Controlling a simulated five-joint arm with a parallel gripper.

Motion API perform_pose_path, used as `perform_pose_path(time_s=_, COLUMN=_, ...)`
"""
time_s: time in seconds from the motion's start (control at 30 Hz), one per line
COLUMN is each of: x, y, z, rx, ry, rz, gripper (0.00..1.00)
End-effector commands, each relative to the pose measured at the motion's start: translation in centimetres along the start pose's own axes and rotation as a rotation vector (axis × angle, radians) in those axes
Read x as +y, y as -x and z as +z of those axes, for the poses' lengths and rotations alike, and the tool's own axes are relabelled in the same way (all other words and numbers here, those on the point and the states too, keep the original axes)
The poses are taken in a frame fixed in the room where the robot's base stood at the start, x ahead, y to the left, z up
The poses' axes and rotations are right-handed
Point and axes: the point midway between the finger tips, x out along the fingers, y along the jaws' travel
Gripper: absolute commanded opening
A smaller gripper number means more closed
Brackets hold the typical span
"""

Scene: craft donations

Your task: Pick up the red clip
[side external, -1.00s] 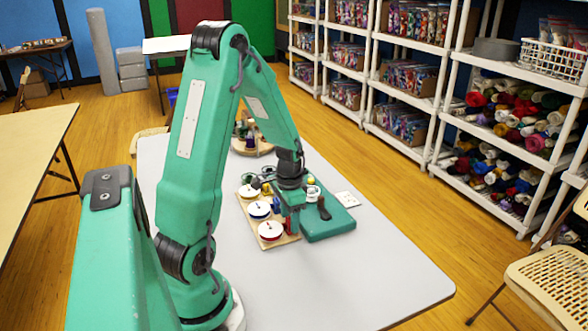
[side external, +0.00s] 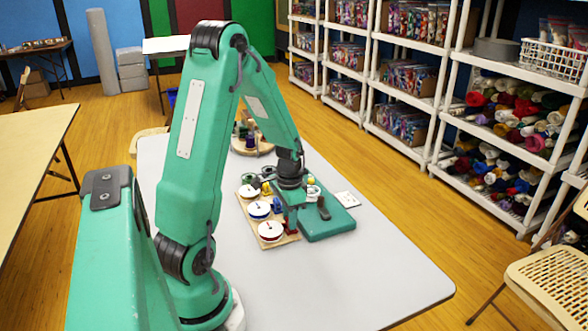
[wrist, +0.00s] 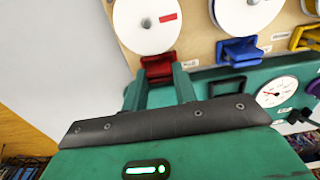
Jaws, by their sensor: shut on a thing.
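The red clip (wrist: 158,68) is at the edge of the wooden board, below a white reel with a red mark, in the wrist view. It shows small and dark red in the side view (side external: 291,229). My gripper (wrist: 162,78) has its two green fingers at the clip and is shut on it. In the side view my gripper (side external: 291,217) reaches down at the board's near right corner. The fingertips partly cover the clip, and I cannot tell whether it is clear of the board.
A blue clip (wrist: 239,50) and a yellow clip (wrist: 307,38) sit along the same board (wrist: 192,42). White reels (side external: 270,231) lie on it. A green case with a gauge (wrist: 277,92) and black handle (side external: 324,209) stands close beside my gripper. The near table (side external: 370,275) is clear.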

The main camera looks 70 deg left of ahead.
Motion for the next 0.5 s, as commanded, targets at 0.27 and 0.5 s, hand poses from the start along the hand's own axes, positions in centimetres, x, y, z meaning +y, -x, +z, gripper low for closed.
perform_pose_path(time_s=0.27, x=0.0, y=1.6, z=-0.1, rx=0.003, ry=0.0, rz=-0.002, gripper=0.07)
perform_pose_path(time_s=0.5, x=0.7, y=4.5, z=-0.2, rx=0.004, ry=-0.005, rz=-0.003, gripper=0.07)
